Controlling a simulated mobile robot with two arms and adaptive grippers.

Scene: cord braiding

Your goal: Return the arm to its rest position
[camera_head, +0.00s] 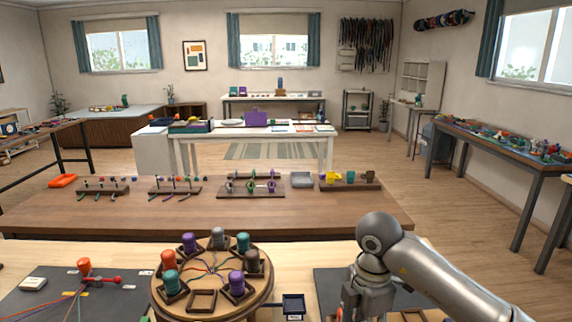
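My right arm comes in from the right, and its wrist bends down over the near table. My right gripper (370,302) points down at the bottom edge; its fingertips are cut off or hidden, so I cannot tell whether it holds anything. It is to the right of the round wooden braiding disc (212,312). Purple, grey, teal, brown and orange bobbins stand around the disc, with cords meeting at its centre. One square holder (201,300) at the disc's front is empty. My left gripper is not in view.
A dark mat (50,305) at left holds an orange spool (84,267), a red rod (103,281) and a white block (33,284). A small dark blue tray (294,306) is right of the disc. A brown table (230,215) with bobbin racks stands beyond.

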